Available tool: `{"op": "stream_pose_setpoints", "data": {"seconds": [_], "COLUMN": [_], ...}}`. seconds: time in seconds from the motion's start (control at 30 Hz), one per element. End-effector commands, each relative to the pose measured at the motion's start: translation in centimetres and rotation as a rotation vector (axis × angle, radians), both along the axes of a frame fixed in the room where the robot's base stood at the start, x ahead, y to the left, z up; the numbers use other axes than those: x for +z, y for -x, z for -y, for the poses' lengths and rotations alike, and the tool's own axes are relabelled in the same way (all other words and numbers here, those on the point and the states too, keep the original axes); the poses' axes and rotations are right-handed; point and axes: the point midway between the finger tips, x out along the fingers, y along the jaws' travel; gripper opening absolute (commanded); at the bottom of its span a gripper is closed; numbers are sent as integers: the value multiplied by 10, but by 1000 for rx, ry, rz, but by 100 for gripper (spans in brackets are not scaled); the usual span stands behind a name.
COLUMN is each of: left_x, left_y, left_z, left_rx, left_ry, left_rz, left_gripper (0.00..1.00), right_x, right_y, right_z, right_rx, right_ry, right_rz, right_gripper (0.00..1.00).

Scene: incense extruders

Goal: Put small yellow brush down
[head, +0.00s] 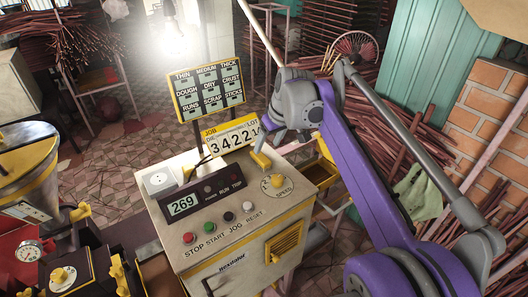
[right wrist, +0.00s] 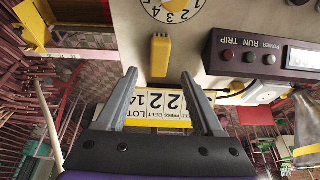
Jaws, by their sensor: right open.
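The small yellow brush (head: 260,158) is on the pale control cabinet's top (head: 222,170), near its back edge and beside the speed dial. My right gripper (head: 275,138) reaches in over the back of the cabinet. In the right wrist view its two grey fingers (right wrist: 158,74) are spread with nothing between them, and the brush is apart from both. Whether the brush's whole underside touches the surface is hidden. My left gripper is not in view.
The speed dial (head: 276,186) and a row of buttons (head: 228,217) are close to the brush. A number sign (head: 232,143) and a green label board (head: 208,86) stand behind the cabinet. A yellow-topped machine (head: 28,160) is at left. Bundles of sticks (head: 400,140) lie at right.

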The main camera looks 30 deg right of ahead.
Motion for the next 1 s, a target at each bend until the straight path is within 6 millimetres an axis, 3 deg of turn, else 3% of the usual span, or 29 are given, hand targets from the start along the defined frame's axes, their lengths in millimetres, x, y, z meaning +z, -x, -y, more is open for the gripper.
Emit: {"op": "stream_pose_setpoints", "data": {"seconds": [0.1,0.3,1.0], "left_x": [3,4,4], "left_y": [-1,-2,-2], "left_z": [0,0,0], "left_rx": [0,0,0], "left_ry": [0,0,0], "left_rz": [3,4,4], "left_gripper": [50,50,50], "right_x": [21,37,38], "right_y": [8,15,16], "right_z": [1,2,2], "right_rx": [0,0,0], "right_ry": [0,-1,-1], "right_rz": [0,0,0], "right_gripper": [69,69,69]}}
